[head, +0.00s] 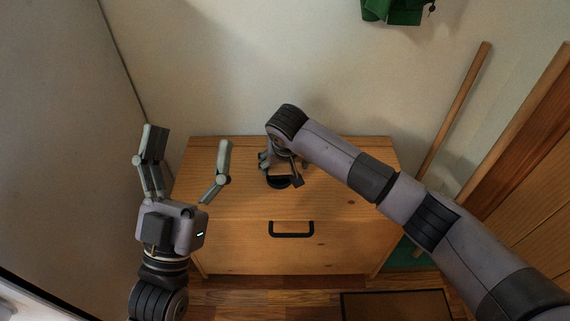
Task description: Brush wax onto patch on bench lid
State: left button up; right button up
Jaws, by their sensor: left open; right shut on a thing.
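The wooden bench lid (335,207) is flat and pale, with the bench against the wall. My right gripper (280,168) reaches in from the right, points down over the middle of the lid and is shut on a dark object, seemingly the brush (278,182). The brush is mostly hidden by the gripper and is at or just above the lid; contact cannot be told. I cannot make out the patch or any wax on the lid. My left gripper (187,140) is open and empty, its fingers spread wide, over the lid's left end.
A black handle (291,229) is on the bench front. A wooden pole (455,105) leans on the wall at right, near a wooden door (530,150). A green cloth item (392,11) hangs above. A mat (397,305) lies on the floor. The lid's right front is clear.

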jog(key=shift+s+f, duration=0.1)
dwell(0.4)
jog(key=shift+r+p, duration=0.3)
jog(key=shift+r, duration=0.1)
jog(key=shift+r+p, duration=0.3)
jog(key=shift+r, duration=0.2)
jog(key=shift+r+p, duration=0.3)
jog(key=shift+r, duration=0.2)
jog(key=shift+r+p, duration=0.35)
jog(key=shift+r, duration=0.15)
jog(key=shift+r+p, duration=0.5)
jog(key=shift+r, duration=0.35)
pick_arm(q)
notch_tip(320, 180, down, 18)
jog(key=w+a+g+y+p, duration=0.1)
jog(key=g+y, duration=0.3)
jog(key=g, duration=0.7)
jog(key=shift+w+a+g, duration=0.3)
jog(key=shift+w+a, duration=0.2)
jog(key=shift+w, duration=0.2)
pick_arm(e)
jog(key=shift+r, duration=0.8)
pick_arm(q)
jog(key=shift+f, duration=0.1)
